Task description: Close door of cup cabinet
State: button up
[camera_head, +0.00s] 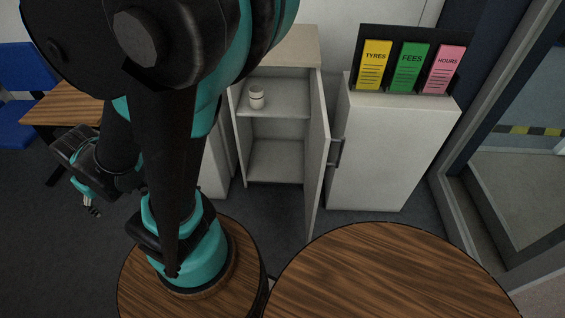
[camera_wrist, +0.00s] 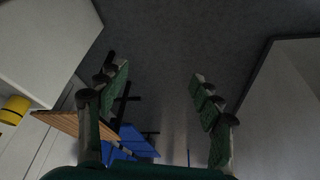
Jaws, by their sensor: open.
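The cup cabinet (camera_head: 291,50) is a pale cabinet in the middle of the head view, with its front open. Its door (camera_head: 316,160) stands swung out on the right side, with a dark handle (camera_head: 337,152) on its right-hand face. A white cup (camera_head: 256,97) stands on the upper shelf. My gripper (camera_head: 92,208) is at the far left of the head view, well away from the door. In the wrist view my gripper (camera_wrist: 160,74) has its fingers wide apart, with nothing between them. Part of the cabinet's left side is hidden behind my arm.
A second white cabinet (camera_head: 385,150) stands right of the door, bearing a rack of yellow, green and pink leaflets (camera_head: 407,66). A wooden table (camera_head: 65,104) and blue chair (camera_head: 14,72) are at left. Grey floor (camera_head: 75,260) is clear below my gripper. Pale panels flank the wrist view.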

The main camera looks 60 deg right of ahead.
aim_at(320, 139)
jog(key=k+l, duration=0.2)
jog(key=k, duration=0.2)
jog(key=k+l, duration=0.2)
jog(key=k, duration=0.15)
jog(key=k+l, duration=0.2)
jog(key=k, duration=0.2)
jog(key=k+l+z, duration=0.1)
jog(key=z, duration=0.3)
jog(key=k+l+z, duration=0.2)
jog(key=z, duration=0.25)
jog(key=k+l+z, duration=0.2)
jog(key=z, duration=0.2)
jog(key=k+u, duration=0.2)
jog(key=k+l, duration=0.05)
jog(key=k, duration=0.05)
